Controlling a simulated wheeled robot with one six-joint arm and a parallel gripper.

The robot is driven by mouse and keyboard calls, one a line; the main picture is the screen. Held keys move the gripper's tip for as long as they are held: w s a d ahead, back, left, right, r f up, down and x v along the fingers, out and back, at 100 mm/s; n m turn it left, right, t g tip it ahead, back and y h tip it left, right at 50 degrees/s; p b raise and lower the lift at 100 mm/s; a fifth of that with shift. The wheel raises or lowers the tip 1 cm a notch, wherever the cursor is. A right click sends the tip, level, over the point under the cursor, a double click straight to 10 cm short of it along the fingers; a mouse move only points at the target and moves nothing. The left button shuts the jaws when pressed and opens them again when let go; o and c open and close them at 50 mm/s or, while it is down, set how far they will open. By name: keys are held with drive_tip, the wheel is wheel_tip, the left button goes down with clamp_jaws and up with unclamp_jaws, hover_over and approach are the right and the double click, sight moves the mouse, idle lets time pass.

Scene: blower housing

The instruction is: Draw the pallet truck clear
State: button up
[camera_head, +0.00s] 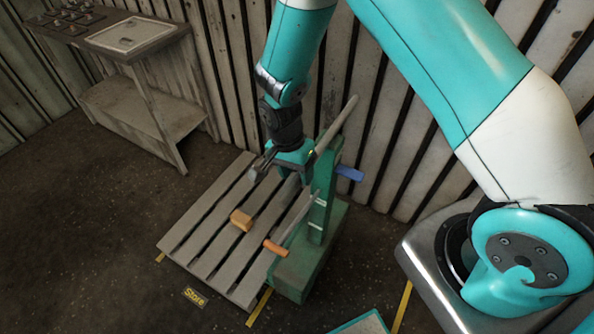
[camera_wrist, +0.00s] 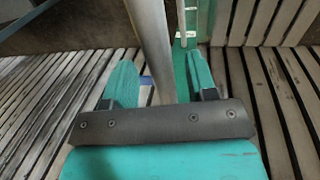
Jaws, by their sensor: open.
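The pallet truck is a green upright body (camera_head: 319,212) on a green base (camera_head: 300,268), standing at the right side of a slatted wooden pallet (camera_head: 205,222). A thick grey bar (camera_head: 337,125) slants up from near its top. A thin lever with an orange grip (camera_head: 275,247) and a blue piece (camera_head: 349,173) stick out from it. My gripper (camera_head: 283,168) is open above the pallet, beside the grey bar. In the wrist view the grey bar (camera_wrist: 152,40) runs between the open teal fingers (camera_wrist: 163,85); I cannot tell whether they touch it.
A small wooden block (camera_head: 241,220) lies on the pallet. Yellow floor marks and a "Store" label (camera_head: 194,297) lie by the pallet's front edge. A slatted wall (camera_head: 395,130) stands close behind. A bench (camera_head: 140,38) stands at the back left. The left floor is clear.

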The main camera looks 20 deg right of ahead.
drive_tip(key=shift+s+f, duration=0.1)
drive_tip(key=shift+f, duration=0.45)
clamp_jaws()
